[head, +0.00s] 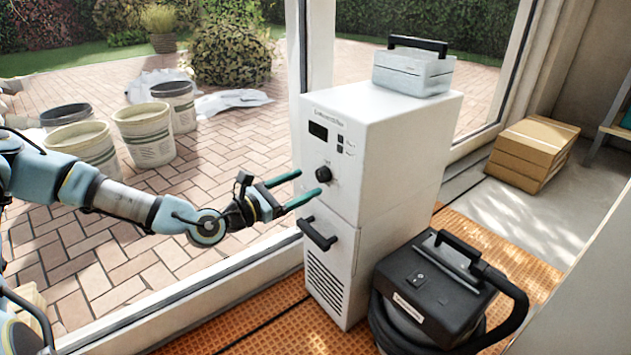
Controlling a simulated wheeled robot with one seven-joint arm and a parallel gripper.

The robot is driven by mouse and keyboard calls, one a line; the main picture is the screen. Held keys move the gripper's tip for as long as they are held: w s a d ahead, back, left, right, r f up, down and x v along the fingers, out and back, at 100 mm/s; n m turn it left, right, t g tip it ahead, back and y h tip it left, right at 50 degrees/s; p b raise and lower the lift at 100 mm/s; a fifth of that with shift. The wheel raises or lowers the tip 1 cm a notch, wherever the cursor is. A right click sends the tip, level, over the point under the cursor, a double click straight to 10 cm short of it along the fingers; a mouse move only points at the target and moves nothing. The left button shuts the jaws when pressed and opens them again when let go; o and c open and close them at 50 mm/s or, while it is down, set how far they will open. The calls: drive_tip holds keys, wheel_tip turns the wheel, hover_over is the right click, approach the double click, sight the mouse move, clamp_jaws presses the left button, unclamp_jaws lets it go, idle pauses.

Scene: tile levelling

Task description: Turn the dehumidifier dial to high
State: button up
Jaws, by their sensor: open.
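The dehumidifier (398,135) is a tall white cabinet standing by the window frame. Its black round dial (323,174) sits on the upper front panel, below a small dark display (318,131). The dial's pointer and markings are too small to read. My gripper (309,184) reaches in from the left with its two green fingers open and apart. The fingertips are just left of the dial, one a little above it and one a little below. I cannot tell whether either finger touches the dial.
A black handle (318,234) sticks out below the dial. A grey case (413,71) rests on top of the dehumidifier. A black vacuum (435,285) with a hose stands at its right. Cardboard boxes (532,152) lie at the back right. Buckets (144,135) stand outside on the brick paving.

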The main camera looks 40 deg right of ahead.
sight(320, 177)
drive_tip(key=shift+d, duration=2.05)
clamp_jaws()
